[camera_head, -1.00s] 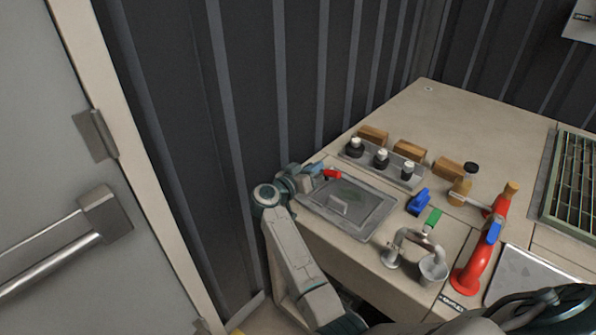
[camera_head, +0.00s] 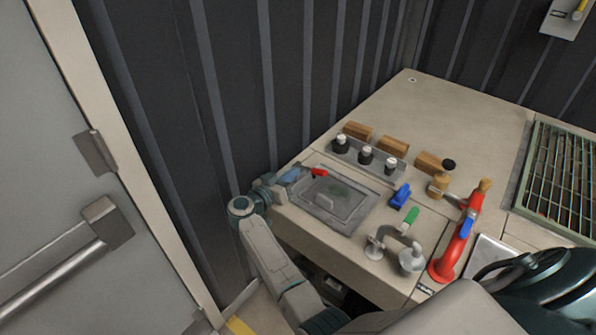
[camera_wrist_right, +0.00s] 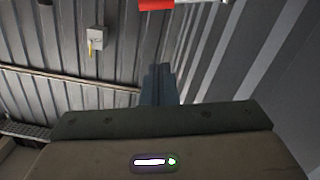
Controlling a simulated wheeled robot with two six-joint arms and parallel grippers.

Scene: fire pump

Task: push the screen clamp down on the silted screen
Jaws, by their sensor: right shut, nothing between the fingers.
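The silted screen (camera_head: 352,211) is a grey framed panel with a dark greenish middle and a small raised tab, set in the left part of the bench. The screen clamp's red handle (camera_head: 319,173) is at the screen's far left edge; it also shows at the top of the right wrist view (camera_wrist_right: 155,4), beside a pale metal bar. My right gripper (camera_head: 293,176) is just left of the red handle, over the screen's left corner. Its fingers are shut and empty in the right wrist view (camera_wrist_right: 158,85). Whether they touch the clamp I cannot tell. My left gripper is not in view.
A ribbed dark wall (camera_head: 235,90) rises close behind the gripper.

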